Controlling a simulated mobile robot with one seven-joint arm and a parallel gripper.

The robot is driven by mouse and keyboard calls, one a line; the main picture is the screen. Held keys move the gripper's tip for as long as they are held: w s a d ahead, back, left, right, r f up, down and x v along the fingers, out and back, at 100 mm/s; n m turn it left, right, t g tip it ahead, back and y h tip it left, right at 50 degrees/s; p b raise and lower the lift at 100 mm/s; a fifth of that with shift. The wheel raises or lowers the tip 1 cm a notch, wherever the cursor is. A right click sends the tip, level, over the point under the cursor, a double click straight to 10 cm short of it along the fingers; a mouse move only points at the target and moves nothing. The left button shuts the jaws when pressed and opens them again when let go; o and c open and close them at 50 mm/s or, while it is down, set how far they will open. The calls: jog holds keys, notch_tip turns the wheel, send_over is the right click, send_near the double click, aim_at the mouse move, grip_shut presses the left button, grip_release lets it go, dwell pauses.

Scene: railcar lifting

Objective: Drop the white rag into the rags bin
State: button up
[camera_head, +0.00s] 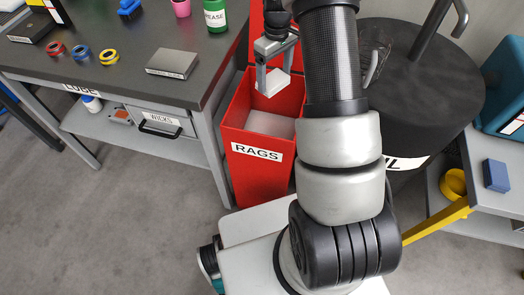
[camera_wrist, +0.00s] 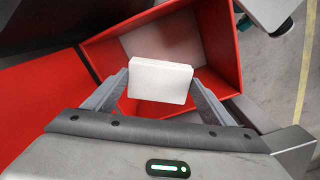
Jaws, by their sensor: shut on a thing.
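The white rag (camera_wrist: 160,82) is a small white block between my gripper's two fingers. My gripper (camera_head: 272,80) is shut on the rag, which also shows in the head view (camera_head: 274,84). The rags bin (camera_head: 258,171) is a tall red box with a "RAGS" label and a raised red lid at the back. My gripper and the rag are over the bin's open top. In the wrist view the bin's red walls (camera_wrist: 222,45) surround the rag. A pale surface shows inside the bin below the rag.
A grey workbench (camera_head: 110,85) stands left of the bin, holding tape rolls, a grey box (camera_head: 173,63) and a green grease can (camera_head: 215,15). A black drum (camera_head: 425,80) stands close on the right. A shelf with a blue box (camera_head: 496,175) is at far right.

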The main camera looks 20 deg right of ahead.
notch_tip(320, 180, down, 5)
jog(key=b, duration=0.3)
jog(key=shift+f, duration=0.1)
jog(key=o, duration=1.1)
notch_tip(320, 180, up, 18)
jog(key=p, duration=0.3)
jog(key=shift+f, duration=0.25)
